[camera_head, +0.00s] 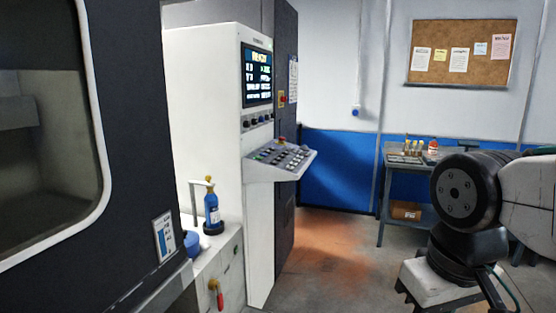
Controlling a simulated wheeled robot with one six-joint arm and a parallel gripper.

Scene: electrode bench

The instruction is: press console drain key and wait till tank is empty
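The console (208,120) is a tall white cabinet left of centre. Its screen (258,77) is lit with small text that I cannot read surely. A slanted key panel (280,160) juts out below the screen, with rows of small keys and a red knob. I cannot tell which key is the drain key. The large dark machine at the left has a window (45,140) with a pale frame. A tank behind the window cannot be made out clearly, nor can any liquid level. My gripper is out of view; only links of my arm show at the right.
A blue bottle (212,210) stands on a low white cabinet (225,265) with a red-handled valve (217,292). A label with blue marks (164,239) is on the machine. A grey bench (393,170) holds small bottles. The floor (330,245) before the console is clear.

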